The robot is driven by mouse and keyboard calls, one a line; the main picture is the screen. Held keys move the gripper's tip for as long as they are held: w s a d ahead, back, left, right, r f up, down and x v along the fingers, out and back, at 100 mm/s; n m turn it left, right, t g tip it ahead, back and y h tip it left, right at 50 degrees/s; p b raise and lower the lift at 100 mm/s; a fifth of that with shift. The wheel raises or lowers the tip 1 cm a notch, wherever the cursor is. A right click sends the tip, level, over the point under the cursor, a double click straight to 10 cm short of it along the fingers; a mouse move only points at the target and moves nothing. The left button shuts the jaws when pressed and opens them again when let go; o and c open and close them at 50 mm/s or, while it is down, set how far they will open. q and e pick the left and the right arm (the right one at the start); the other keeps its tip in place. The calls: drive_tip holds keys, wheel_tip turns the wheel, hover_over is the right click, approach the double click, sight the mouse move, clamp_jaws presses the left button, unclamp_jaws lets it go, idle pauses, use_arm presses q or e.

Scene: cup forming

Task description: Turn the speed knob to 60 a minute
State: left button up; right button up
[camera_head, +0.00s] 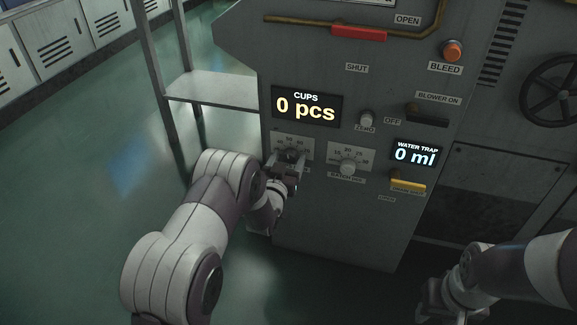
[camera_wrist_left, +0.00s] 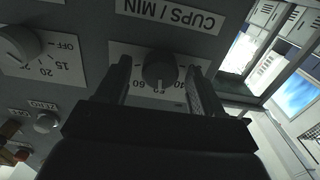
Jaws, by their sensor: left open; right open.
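The speed knob (camera_wrist_left: 160,69) is dark and round, on a white scale plate (camera_wrist_left: 118,52) marked CUPS / MIN in the left wrist view, which shows the panel upside down. A pale mark on the knob points down in that picture, near the figure 60; the exact setting is hard to read. My left gripper (camera_wrist_left: 160,88) is open, with one finger on each side of the knob and gaps visible. In the head view my left gripper (camera_head: 287,178) is at the knob's plate (camera_head: 306,143) and partly hides it. My right gripper (camera_head: 435,301) is low at the right, away from the panel.
The batch knob (camera_head: 347,168) sits just right of the speed plate. The zero knob (camera_head: 366,119), cups display (camera_head: 306,106) reading 0 pcs, water trap display (camera_head: 416,154) reading 0 ml and yellow drain handle (camera_head: 408,184) are nearby. A shelf (camera_head: 213,89) stands left of the machine.

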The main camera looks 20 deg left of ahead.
use_arm(q)
drive_tip(key=shift+w, duration=0.35)
drive_tip(key=c, duration=1.1)
drive_tip(key=shift+m, duration=0.3)
drive_tip(key=shift+o, duration=0.2)
drive_tip(key=m+p, duration=0.1)
drive_tip(key=m, duration=0.2)
drive_tip(key=shift+m+p, duration=0.4)
drive_tip(key=shift+m, duration=1.5)
drive_tip(key=o, duration=1.1)
drive_tip(key=shift+c, duration=0.2)
